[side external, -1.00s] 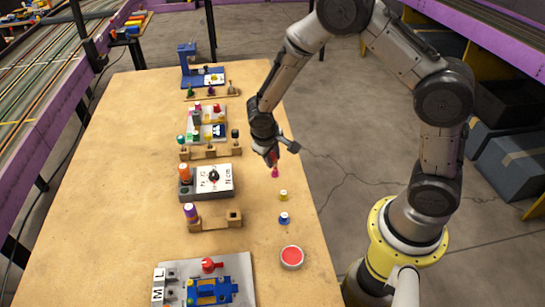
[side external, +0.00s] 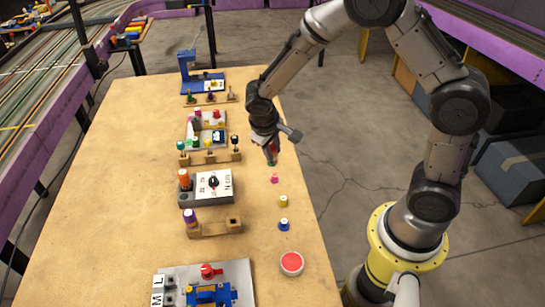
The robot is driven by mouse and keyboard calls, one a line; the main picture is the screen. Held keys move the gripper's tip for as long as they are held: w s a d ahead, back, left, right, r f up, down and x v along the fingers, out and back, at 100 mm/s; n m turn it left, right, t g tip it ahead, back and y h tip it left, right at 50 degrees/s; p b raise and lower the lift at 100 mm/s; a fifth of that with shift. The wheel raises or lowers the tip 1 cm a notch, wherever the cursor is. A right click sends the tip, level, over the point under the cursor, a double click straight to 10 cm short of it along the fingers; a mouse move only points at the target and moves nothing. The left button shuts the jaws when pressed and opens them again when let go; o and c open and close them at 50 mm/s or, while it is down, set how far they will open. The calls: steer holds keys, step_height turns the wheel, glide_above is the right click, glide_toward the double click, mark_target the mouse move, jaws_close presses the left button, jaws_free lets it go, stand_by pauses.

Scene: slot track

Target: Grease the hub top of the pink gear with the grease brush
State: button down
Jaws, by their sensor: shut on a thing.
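The small pink gear (side external: 275,179) sits on the right part of the wooden table, behind a yellow gear (side external: 283,201) and a blue gear (side external: 284,224). My gripper (side external: 271,158) is above and just behind the pink gear, pointing down. It is shut on a slim tool, taken to be the grease brush (side external: 271,163); red and green show at the fingertips. A small gap shows between the tool's lower end and the pink gear. The bristles are too small to make out, and so is any grease on the hub.
A wooden block (side external: 210,229) holds a purple-and-white piece and has an empty hole. A red button (side external: 291,263) is at the front right. A grey box with a dial (side external: 213,185), a peg rack (side external: 208,157) and a blue stand (side external: 187,64) are to the left. The table's right edge is close.

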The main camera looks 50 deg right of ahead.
steer(key=shift+r, duration=1.25)
